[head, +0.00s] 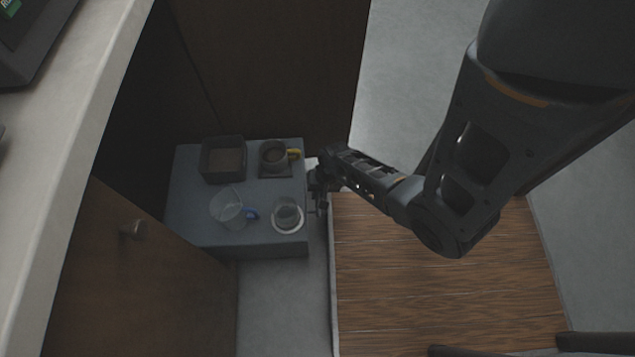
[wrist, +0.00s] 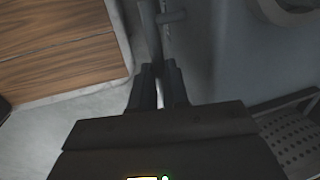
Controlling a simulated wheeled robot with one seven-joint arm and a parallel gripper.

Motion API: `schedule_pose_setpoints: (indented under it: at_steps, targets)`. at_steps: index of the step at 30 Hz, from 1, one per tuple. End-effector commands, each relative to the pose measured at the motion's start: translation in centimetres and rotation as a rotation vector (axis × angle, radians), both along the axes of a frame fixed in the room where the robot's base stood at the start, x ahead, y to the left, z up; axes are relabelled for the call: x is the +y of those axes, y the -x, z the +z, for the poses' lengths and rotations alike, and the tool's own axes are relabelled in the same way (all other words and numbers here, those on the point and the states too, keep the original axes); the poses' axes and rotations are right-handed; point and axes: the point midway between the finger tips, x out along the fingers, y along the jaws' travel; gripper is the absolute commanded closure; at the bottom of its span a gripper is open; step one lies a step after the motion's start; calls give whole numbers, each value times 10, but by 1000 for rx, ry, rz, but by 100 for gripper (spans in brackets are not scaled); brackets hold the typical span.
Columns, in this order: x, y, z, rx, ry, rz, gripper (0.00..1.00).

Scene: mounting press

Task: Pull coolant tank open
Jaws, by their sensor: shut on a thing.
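The coolant tank appears to be the blue-grey box (head: 190,222) between the dark cabinet panels in the head view. Its grey face (wrist: 215,55) fills the right of the wrist view. A thin bar-like handle (wrist: 150,30) runs along that face. My gripper (head: 317,185) is at the right side of the box. In the wrist view my gripper (wrist: 158,75) has its fingers close together around the bar, shut on it. The exact contact is partly hidden by the fingers.
On the box stand a dark square container (head: 223,142), a mug with a yellow handle (head: 273,155), a clear jug with a blue handle (head: 228,208) and a glass (head: 288,212) on a white saucer. A brown door (head: 150,285) stands at left. A wooden platform (head: 440,285) lies at right.

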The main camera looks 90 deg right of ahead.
Motion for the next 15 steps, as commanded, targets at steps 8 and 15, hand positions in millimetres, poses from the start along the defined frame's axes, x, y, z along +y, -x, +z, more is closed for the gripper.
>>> schedule_pose_setpoints:
  at_steps: [8,15]
  targets:
    - [0,0,0,1,1,0,64]
    - [0,0,0,0,0,0,60]
